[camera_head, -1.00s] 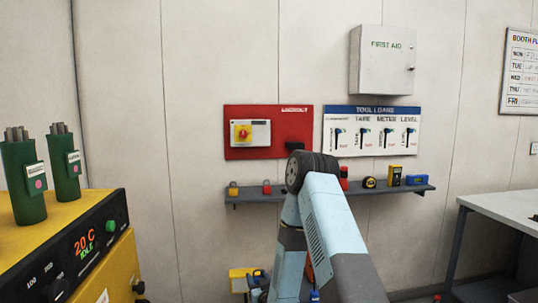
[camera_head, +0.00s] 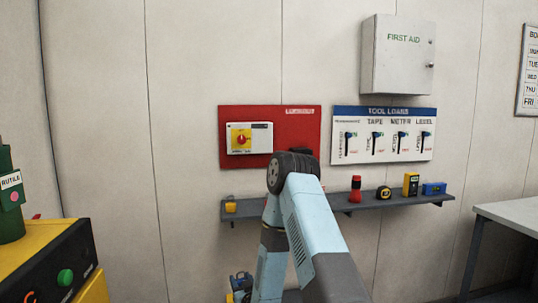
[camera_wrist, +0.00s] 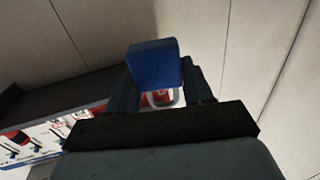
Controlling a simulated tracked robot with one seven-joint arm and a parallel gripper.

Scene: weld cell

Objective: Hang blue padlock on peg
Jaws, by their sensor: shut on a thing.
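The blue padlock (camera_wrist: 153,65) is between the fingers of my gripper (camera_wrist: 158,82) in the wrist view, which is shut on it. Its light grey shackle (camera_wrist: 177,98) shows below the body, with something red behind it. In the head view my arm hides the gripper and the padlock. The red lockout board (camera_head: 283,124) is on the wall, with a yellow-and-red switch (camera_head: 241,139) on its left. A dark part shows at its lower right, partly behind my arm. I cannot make out a peg.
A wall shelf (camera_head: 405,202) below the boards carries a yellow padlock (camera_head: 230,205), a red-and-black item (camera_head: 355,189), a tape measure (camera_head: 383,192), a yellow meter (camera_head: 410,184) and a blue item (camera_head: 434,188). The tool loans board (camera_head: 384,133) and first aid box (camera_head: 398,54) are to the right. A yellow machine (camera_head: 60,262) stands front left.

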